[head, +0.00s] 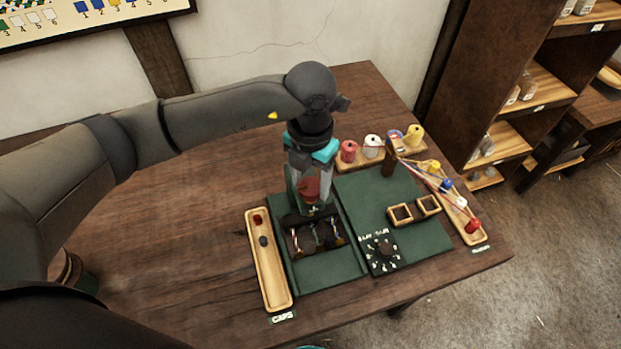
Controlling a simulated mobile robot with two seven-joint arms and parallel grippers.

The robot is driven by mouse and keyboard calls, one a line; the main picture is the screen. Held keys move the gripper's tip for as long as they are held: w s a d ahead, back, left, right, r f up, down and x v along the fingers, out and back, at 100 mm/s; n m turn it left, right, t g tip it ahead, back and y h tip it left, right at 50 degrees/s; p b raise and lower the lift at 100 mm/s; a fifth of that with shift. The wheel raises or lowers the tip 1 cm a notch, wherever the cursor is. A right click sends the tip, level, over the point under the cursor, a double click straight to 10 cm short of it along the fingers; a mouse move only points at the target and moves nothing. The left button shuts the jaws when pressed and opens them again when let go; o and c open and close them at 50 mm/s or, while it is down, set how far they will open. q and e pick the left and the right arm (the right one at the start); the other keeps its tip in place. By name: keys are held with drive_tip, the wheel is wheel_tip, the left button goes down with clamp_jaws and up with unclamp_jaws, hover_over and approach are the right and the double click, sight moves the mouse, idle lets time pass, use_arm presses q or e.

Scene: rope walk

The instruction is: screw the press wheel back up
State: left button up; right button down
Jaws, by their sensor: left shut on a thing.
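The press wheel (309,189) is a red wheel at the top of the green press on the table. My left gripper (309,180) comes down on it from above, with its fingers shut on the wheel and hiding part of it. Below and in front of the wheel is the dark press bed (322,239) with several strands lying in it. How far the wheel is screwed up or down cannot be told. My right gripper does not show.
A wooden caps tray (273,284) lies left of the press. Coloured spools (372,146) stand behind, near a post with cords running to a wooden strip (470,240). The table's left part is clear.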

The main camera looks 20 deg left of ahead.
sight(310, 186)
use_arm(q)
drive_tip(key=n, duration=0.4)
drive_tip(key=shift+r+n+p, duration=0.1)
drive_tip(key=shift+n+p, duration=0.2)
drive_tip(key=shift+p, duration=0.05)
drive_tip(key=n+p, duration=0.1)
drive_tip(key=n, duration=0.3)
drive_tip(key=shift+n, duration=0.3)
drive_tip(key=n+p, duration=0.2)
drive_tip(key=n, duration=0.3)
drive_tip(key=shift+p, duration=0.35)
drive_tip(key=n+p, duration=0.2)
drive_tip(key=n, duration=0.2)
drive_tip(key=shift+n, duration=0.3)
drive_tip(key=o, duration=1.4)
drive_tip(key=shift+c, duration=0.2)
wheel_tip(310, 186, up, 15)
drive_tip(key=shift+p, duration=0.3)
